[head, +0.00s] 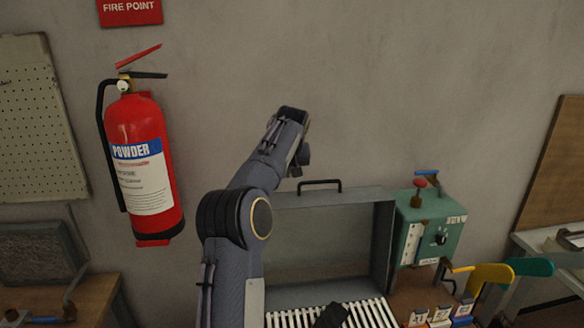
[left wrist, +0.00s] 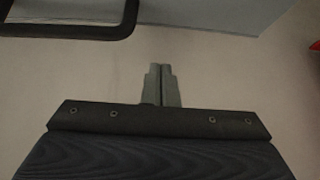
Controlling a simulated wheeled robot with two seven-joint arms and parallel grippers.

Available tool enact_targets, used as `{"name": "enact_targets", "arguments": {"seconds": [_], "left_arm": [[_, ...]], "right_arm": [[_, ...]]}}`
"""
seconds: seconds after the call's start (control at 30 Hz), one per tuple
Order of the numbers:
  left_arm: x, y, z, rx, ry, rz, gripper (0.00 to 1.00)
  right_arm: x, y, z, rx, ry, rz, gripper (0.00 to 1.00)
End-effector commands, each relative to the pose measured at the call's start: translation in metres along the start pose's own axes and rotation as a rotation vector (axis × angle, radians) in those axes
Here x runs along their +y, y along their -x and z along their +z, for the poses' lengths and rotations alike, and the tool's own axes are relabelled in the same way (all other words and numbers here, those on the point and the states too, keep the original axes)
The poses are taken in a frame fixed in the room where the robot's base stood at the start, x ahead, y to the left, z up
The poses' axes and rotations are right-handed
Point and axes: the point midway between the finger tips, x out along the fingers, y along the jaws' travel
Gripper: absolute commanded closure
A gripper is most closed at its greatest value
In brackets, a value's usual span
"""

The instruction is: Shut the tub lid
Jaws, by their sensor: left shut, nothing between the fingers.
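The tub lid (head: 318,235) is a grey, shallow panel standing open and upright against the wall, with a black handle (head: 320,184) on its top edge. My left arm comes up in front of the lid's left side, and its gripper (head: 299,163) is small and dark above the lid's top left. In the left wrist view, the gripper's fingers (left wrist: 160,84) are shut together and empty. The black handle (left wrist: 80,28) and grey lid (left wrist: 205,14) show beyond them, apart from the fingertips. My right gripper is not seen.
White slats (head: 372,314) lie below the lid, with a dark object on them that I cannot identify. A green box (head: 432,235) with a red knob stands right of the lid. A red fire extinguisher (head: 140,165) hangs on the wall at left. The wall above the lid is bare.

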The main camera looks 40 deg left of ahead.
Motion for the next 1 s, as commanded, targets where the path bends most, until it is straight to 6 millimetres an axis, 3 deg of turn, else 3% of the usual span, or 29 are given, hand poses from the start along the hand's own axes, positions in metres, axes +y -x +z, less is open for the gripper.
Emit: {"name": "enact_targets", "arguments": {"seconds": [0.27, 0.53, 1.0], "left_arm": [[-0.001, -0.061, 0.0, -0.004, -0.001, -0.001, 1.0], [0.0, -0.037, 0.024, 0.001, -0.001, 0.003, 1.0], [0.0, -0.032, 0.031, 0.001, -0.001, 0.002, 1.0]], "right_arm": [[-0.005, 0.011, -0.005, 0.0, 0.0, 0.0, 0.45], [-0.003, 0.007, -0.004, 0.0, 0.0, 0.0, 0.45], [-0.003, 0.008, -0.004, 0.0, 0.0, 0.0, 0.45]]}}
